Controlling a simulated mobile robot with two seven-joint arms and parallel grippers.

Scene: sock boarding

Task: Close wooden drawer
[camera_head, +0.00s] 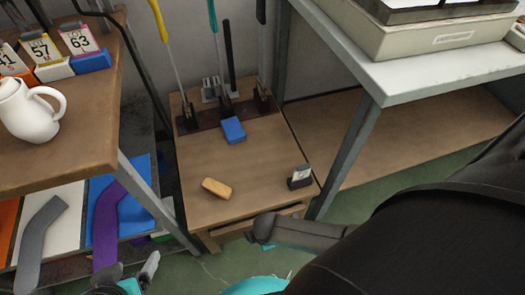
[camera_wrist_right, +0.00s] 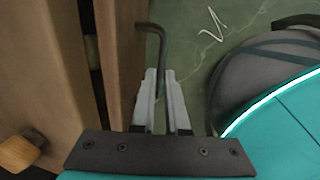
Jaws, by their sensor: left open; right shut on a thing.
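The wooden drawer (camera_head: 230,229) is in the front of a small low wooden table (camera_head: 235,170) in the head view. Its front stands a little out from the table, with a dark gap behind it. In the right wrist view the drawer front (camera_wrist_right: 122,60) is upright at left of centre, with a bent dark metal handle (camera_wrist_right: 150,28). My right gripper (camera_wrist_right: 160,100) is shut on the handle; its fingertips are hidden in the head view. My left gripper (camera_head: 127,274) is open and empty at the bottom left of the head view, apart from the drawer.
A shelf with a white jug (camera_head: 30,112) stands left. A metal-framed bench (camera_head: 440,68) stands right. Green floor (camera_head: 205,270) is clear in front.

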